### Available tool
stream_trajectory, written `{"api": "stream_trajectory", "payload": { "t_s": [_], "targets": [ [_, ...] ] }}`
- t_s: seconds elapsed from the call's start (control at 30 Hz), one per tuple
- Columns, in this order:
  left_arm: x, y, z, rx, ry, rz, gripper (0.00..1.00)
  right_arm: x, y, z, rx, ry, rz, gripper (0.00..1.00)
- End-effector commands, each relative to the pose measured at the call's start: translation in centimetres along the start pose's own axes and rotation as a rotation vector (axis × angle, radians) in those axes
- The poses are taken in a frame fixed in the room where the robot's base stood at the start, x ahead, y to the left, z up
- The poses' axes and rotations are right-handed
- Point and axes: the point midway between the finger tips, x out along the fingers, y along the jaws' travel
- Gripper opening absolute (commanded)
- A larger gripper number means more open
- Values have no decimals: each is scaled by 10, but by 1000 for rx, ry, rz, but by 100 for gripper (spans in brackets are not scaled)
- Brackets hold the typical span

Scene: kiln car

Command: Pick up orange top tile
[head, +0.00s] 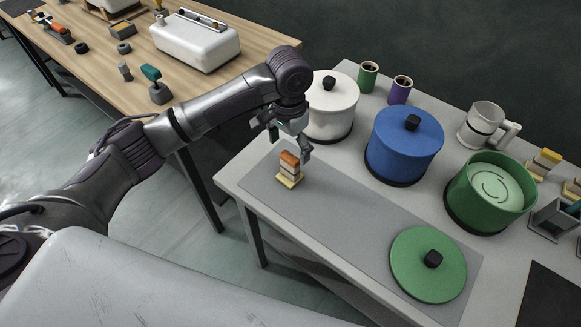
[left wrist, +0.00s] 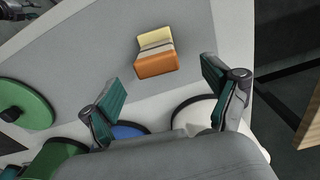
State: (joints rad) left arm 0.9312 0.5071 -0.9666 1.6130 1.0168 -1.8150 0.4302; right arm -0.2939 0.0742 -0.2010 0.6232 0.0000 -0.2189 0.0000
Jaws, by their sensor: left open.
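The orange top tile (head: 290,159) lies on top of a small stack, over pale tiles (head: 288,178). The stack stands near the left end of the grey mat (head: 354,222). In the left wrist view the orange tile (left wrist: 156,66) shows at upper middle, with a white tile and a yellow one beyond it. My left gripper (head: 290,139) is just behind and above the stack in the head view. In the left wrist view my left gripper (left wrist: 166,95) is open and empty, its two fingers apart with the stack ahead of the gap. My right gripper is not in view.
White (head: 332,107), blue (head: 404,143) and green (head: 489,193) round pots stand behind the mat, the white one close to my gripper. A green lid (head: 428,264) lies at the mat's right end. The mat's middle is clear. A wooden table (head: 135,50) stands at the back left.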

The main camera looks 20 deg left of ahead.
Motion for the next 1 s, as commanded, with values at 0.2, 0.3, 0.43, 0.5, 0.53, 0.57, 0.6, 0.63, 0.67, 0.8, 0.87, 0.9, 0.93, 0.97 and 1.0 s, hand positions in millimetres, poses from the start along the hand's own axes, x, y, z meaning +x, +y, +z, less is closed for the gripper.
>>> {"api": "stream_trajectory", "payload": {
  "t_s": [0.2,0.3,0.43,0.5,0.53,0.57,0.6,0.63,0.67,0.8,0.87,0.9,0.93,0.97,1.0],
  "targets": [
    [34,0,0,-1,1,0,88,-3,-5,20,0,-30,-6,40],
    [39,0,0,0,3,-1,88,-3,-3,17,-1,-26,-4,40],
    [51,2,2,0,-1,0,88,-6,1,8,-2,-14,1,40],
    [61,4,4,0,-2,0,88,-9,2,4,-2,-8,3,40],
    [66,4,4,1,-1,0,88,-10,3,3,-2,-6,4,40],
    [70,5,5,1,-1,-1,88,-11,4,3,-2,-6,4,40],
    [77,4,4,-1,0,0,88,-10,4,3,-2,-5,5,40],
    [81,4,4,0,0,-1,88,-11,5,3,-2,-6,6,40],
    [84,5,4,0,1,0,88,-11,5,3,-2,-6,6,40],
    [92,4,4,0,3,-1,88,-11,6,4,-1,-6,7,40],
    [92,4,4,0,3,-1,88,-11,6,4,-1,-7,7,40],
    [92,4,4,0,3,-1,88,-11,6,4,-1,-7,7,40],
    [92,4,4,0,3,-1,88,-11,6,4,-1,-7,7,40],
    [92,4,4,0,3,-1,88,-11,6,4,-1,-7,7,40],
    [92,4,4,0,3,-1,86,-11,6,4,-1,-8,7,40]
  ]
}}
